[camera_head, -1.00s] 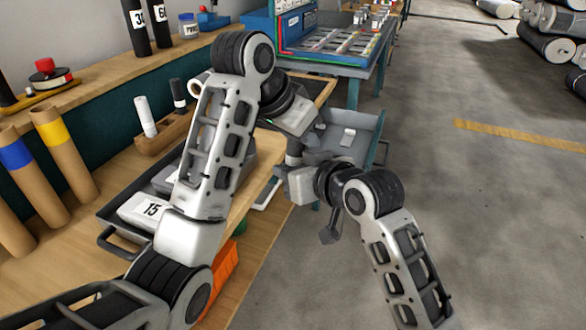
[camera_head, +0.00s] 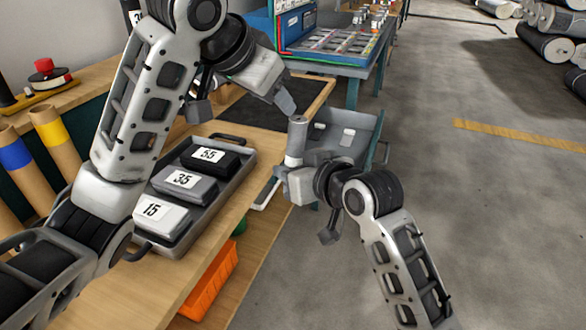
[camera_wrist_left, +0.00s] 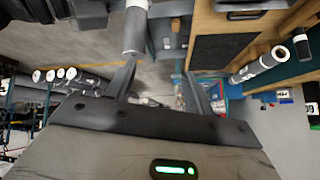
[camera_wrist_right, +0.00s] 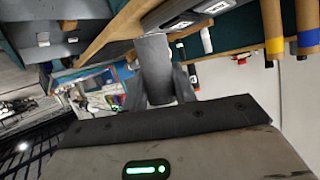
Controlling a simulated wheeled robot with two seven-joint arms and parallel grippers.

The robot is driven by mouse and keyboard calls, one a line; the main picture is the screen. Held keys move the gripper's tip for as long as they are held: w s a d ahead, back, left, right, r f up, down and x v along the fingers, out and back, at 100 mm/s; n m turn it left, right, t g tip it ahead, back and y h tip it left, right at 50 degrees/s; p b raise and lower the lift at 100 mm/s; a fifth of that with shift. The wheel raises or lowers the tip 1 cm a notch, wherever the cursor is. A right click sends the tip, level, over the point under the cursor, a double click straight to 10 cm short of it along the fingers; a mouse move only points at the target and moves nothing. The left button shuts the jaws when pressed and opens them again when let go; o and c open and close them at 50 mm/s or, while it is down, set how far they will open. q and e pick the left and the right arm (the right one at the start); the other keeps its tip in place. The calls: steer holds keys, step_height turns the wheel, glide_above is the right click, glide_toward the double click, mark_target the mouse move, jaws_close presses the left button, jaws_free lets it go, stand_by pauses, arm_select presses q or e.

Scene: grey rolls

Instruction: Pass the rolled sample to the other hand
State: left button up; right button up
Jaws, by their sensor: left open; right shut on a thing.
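The rolled sample (camera_head: 296,142) is a short grey roll, standing nearly upright in the head view. My right gripper (camera_head: 292,178) is shut on its lower part and holds it in the air beside the workbench. The right wrist view shows the roll (camera_wrist_right: 155,62) between the right fingers (camera_wrist_right: 158,86). My left gripper (camera_head: 243,104) is open and empty, above and to the left of the roll. In the left wrist view the roll (camera_wrist_left: 135,30) is beyond the left finger at left, outside the open jaws (camera_wrist_left: 160,82).
A tray (camera_head: 222,181) with blocks marked 15, 35 and 55 lies on the wooden bench (camera_head: 185,285). A grey bin (camera_head: 362,130) is behind the roll. Cardboard tubes (camera_head: 55,145) stand at left. The floor at right is open.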

arm_select(q)
steer(key=s+a+f+y, duration=0.2)
steer(key=f, duration=0.7)
steer(key=s+a+f+y, duration=0.2)
steer(key=a+f, duration=0.1)
steer(key=f, duration=0.5)
steer(key=s+f+n+t+h, duration=0.3)
steer(key=s+f+n+h, duration=0.1)
steer(key=s+f, duration=1.4)
steer(key=shift+s+a+f+n, duration=0.3)
steer(key=shift+f+n, duration=0.1)
steer(key=shift+n, duration=0.3)
